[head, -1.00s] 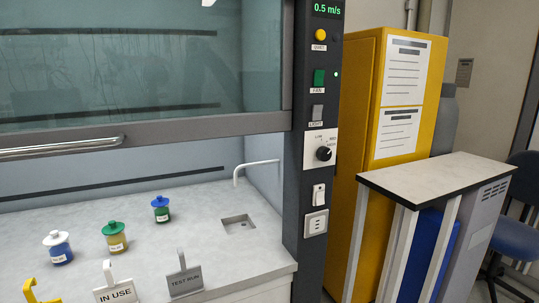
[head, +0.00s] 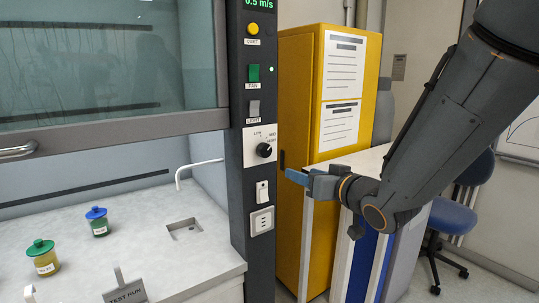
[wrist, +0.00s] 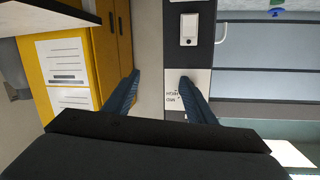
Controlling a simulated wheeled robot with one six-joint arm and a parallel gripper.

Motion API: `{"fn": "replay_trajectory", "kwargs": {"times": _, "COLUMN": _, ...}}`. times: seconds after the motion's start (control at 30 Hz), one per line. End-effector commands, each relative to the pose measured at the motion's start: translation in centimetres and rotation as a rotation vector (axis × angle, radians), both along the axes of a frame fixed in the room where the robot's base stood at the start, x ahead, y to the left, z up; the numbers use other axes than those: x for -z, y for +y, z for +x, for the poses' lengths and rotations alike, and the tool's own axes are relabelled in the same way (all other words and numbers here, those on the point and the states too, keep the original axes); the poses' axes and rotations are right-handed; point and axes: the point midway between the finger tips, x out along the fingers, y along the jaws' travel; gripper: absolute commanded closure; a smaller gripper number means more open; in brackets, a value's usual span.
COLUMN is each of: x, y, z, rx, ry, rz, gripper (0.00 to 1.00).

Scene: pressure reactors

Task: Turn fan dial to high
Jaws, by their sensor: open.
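The fan dial (head: 264,150) is a round black knob on a white plate on the dark post of the fume hood. LOW is printed at its upper left, with more labels to its right; I cannot tell its pointer setting. My gripper (head: 297,176) is to the right of the dial and slightly below it in the head view, apart from it. In the wrist view my gripper (wrist: 158,88) is open, with nothing between its two blue fingers. The white dial plate (wrist: 172,87) shows upside down by the right finger, which seems to hide the knob.
Above the dial are a light switch (head: 254,108), a green fan switch (head: 254,73) and a yellow button (head: 253,29). A socket (head: 262,221) is below. A yellow cabinet (head: 297,90) and a small side table (head: 350,160) stand right of the post.

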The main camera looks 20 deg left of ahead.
Motion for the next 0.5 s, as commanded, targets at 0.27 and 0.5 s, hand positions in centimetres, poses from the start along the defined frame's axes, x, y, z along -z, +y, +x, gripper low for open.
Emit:
{"fn": "replay_trajectory", "kwargs": {"times": 0.27, "x": -3.8, "y": 4.9, "z": -1.7, "rx": -0.152, "ry": -0.094, "rz": 0.138, "gripper": 0.49}}
{"fn": "replay_trajectory", "kwargs": {"times": 0.5, "x": -4.0, "y": 7.3, "z": 0.2, "rx": -0.154, "ry": -0.096, "rz": 0.141, "gripper": 0.49}}
